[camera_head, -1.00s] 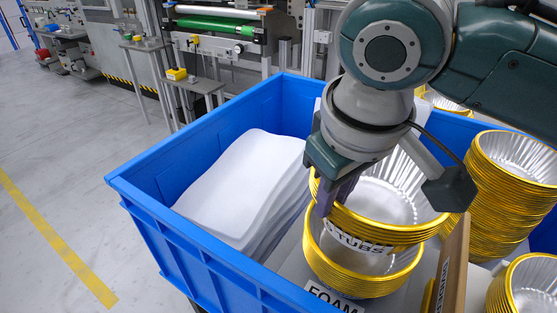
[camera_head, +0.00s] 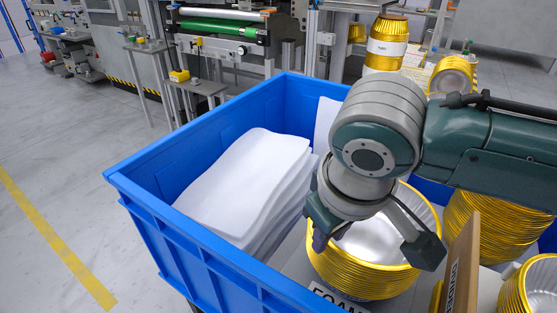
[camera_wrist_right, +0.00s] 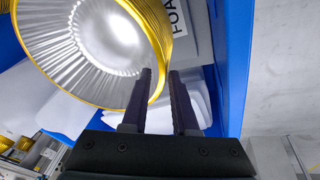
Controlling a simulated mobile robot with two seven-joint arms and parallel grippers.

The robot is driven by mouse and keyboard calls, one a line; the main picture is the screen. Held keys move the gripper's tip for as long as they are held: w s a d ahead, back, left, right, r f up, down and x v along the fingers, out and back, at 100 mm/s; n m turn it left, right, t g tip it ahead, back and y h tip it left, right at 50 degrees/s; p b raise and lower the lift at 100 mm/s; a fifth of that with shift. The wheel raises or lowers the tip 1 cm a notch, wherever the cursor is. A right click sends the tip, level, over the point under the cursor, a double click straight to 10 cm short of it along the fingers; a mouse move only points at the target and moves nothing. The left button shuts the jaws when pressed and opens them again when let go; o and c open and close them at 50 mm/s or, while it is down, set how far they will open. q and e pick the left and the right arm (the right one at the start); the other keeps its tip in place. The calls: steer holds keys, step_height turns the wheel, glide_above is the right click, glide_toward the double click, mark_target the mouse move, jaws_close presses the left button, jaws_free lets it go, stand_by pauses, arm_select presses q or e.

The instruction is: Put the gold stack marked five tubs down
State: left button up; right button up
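In the head view a stack of gold-rimmed foil tubs (camera_head: 365,282), silver inside, stands in the blue crate as one tall pile. No seam shows between upper and lower tubs, and I cannot read a number on it. My right gripper (camera_head: 322,235) is at the stack's left rim. In the right wrist view the gripper (camera_wrist_right: 160,78) has its two dark fingers astride the rim of the top tub (camera_wrist_right: 95,45). A gap shows between the fingers. I cannot tell whether they press on the rim. My left gripper is not in view.
White foam sheets (camera_head: 238,180) lie left in the blue crate (camera_head: 160,170). A brown divider (camera_head: 459,270) stands right of the stack, with other gold stacks (camera_head: 490,225) beyond it. A FOAM label (camera_head: 335,298) lies in front. A banded gold stack (camera_head: 386,45) stands behind the crate.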

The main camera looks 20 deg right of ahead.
steer(key=shift+o, duration=1.4)
steer(key=d+p+v, duration=0.1)
steer(key=p+v, duration=0.3)
steer(key=v, duration=0.7)
steer(key=s+a+f+y, duration=0.1)
steer(key=s+a+y, duration=0.2)
steer(key=s+a, duration=0.3)
steer(key=shift+m+h, duration=0.5)
steer(key=shift+h, duration=0.4)
steer(key=s+d, duration=0.3)
steer(key=s+d+f, duration=0.1)
steer(key=s+d, duration=0.5)
steer(key=shift+f, duration=0.15)
steer(key=shift+a, duration=0.1)
step_height(320, 180, up, 48)
steer(key=p, duration=4.7)
steer(key=shift+f, duration=0.2)
